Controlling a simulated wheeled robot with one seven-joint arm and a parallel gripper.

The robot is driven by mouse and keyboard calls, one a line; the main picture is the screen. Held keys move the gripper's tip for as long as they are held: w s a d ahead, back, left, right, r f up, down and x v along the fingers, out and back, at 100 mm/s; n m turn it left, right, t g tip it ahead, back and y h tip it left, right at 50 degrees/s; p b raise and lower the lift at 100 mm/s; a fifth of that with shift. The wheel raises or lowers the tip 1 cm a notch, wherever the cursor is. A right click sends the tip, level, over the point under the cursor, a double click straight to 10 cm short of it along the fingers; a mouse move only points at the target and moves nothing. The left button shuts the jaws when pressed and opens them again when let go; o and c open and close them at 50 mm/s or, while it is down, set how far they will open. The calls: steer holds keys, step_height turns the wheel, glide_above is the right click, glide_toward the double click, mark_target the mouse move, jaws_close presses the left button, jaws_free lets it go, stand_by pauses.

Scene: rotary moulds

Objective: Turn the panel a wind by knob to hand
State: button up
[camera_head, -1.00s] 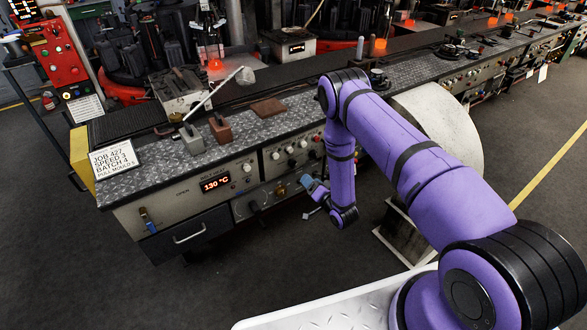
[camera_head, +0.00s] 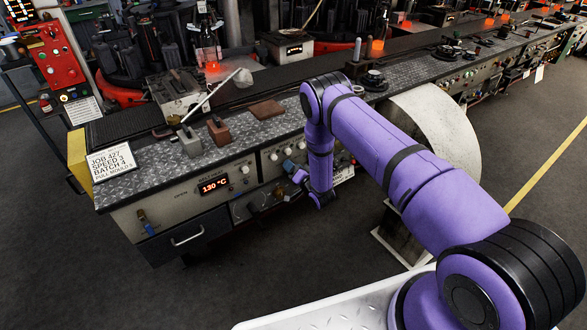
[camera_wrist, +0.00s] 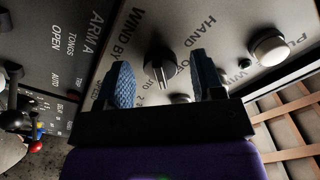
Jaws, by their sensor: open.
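In the wrist view a black round knob (camera_wrist: 160,62) with a pale pointer line stands on a grey panel, below the lettering "WIND BY" and "HAND". The pointer line runs toward the bottom of the picture, away from "HAND". My gripper (camera_wrist: 163,78) is open, with one blue-padded finger on each side of the knob and gaps between. Contact with the knob cannot be made out. In the head view my gripper (camera_head: 299,178) is at the bench's front panel, and my arm hides this knob.
A white round button (camera_wrist: 270,47) sits right of the knob. Black, red and blue levers (camera_wrist: 22,120) stick out at the left. In the head view the bench (camera_head: 140,172) carries small blocks and a lever, with open floor in front.

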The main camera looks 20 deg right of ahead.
steer(key=c, duration=0.9)
steer(key=shift+n, duration=8.9)
